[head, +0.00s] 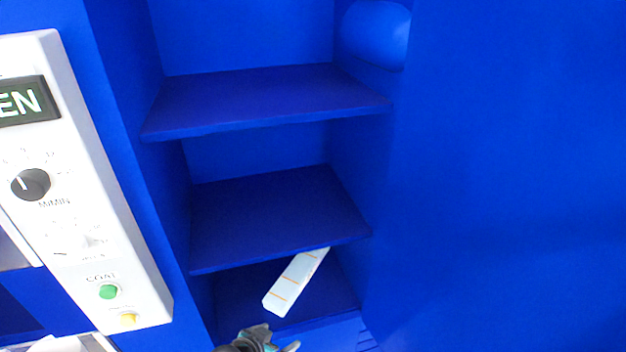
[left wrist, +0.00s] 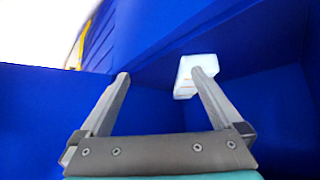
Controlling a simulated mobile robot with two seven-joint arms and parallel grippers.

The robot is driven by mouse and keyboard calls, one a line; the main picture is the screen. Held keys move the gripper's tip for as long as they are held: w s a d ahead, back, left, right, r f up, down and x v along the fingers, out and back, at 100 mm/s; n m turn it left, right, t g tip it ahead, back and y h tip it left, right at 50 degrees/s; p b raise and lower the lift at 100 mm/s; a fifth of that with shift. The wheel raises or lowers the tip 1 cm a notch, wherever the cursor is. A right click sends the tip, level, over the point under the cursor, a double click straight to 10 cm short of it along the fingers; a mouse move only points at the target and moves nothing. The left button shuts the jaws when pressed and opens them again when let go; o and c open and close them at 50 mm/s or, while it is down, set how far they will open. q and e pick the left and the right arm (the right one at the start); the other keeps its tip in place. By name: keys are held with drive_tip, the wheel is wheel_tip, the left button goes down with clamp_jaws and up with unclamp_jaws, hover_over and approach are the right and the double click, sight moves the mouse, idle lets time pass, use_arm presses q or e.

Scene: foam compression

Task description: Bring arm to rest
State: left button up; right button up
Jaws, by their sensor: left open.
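My left gripper (head: 270,343) is at the bottom edge of the head view, just in front of and below the lowest shelf space. In the left wrist view its two fingers (left wrist: 160,75) are spread apart with nothing between them. A white foam block (left wrist: 186,78) with orange lines shows behind the right finger there; I cannot tell whether they touch. In the head view the foam block (head: 295,283) lies tilted in the lowest compartment (head: 235,295), its far end under the middle shelf. My right gripper is in neither view.
Blue shelves (head: 270,100) rise above the block, with the middle shelf (head: 280,215) close over it. A white control panel (head: 75,190) with a dial, a green button (head: 109,292) and a yellow button is at the left. A plain blue wall (head: 510,180) fills the right.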

use_arm(q)
drive_tip(key=s+a+f+n+g+y, duration=0.1)
drive_tip(key=s+a+f, duration=0.1)
drive_tip(key=s+f, duration=0.45)
drive_tip(key=s+a+f+n+g+y, duration=0.1)
drive_tip(key=s+a+f+g, duration=0.15)
drive_tip(key=s+f, duration=0.35)
drive_tip(key=s+a+f+g, duration=0.1)
drive_tip(key=s+a+f, duration=0.1)
drive_tip(key=s, duration=0.6)
drive_tip(key=s+a+f+g+y, duration=0.1)
drive_tip(key=s+f, duration=0.1)
drive_tip(key=s, duration=0.7)
drive_tip(key=s+a+f+g, duration=0.1)
drive_tip(key=s+a+f, duration=0.1)
drive_tip(key=s, duration=0.6)
drive_tip(key=shift+s+a+n+y, duration=0.2)
drive_tip(key=shift+a+n+y, duration=0.1)
drive_tip(key=shift+n+y, duration=0.1)
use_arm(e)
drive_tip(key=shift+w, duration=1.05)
use_arm(q)
drive_tip(key=shift+f, duration=0.1)
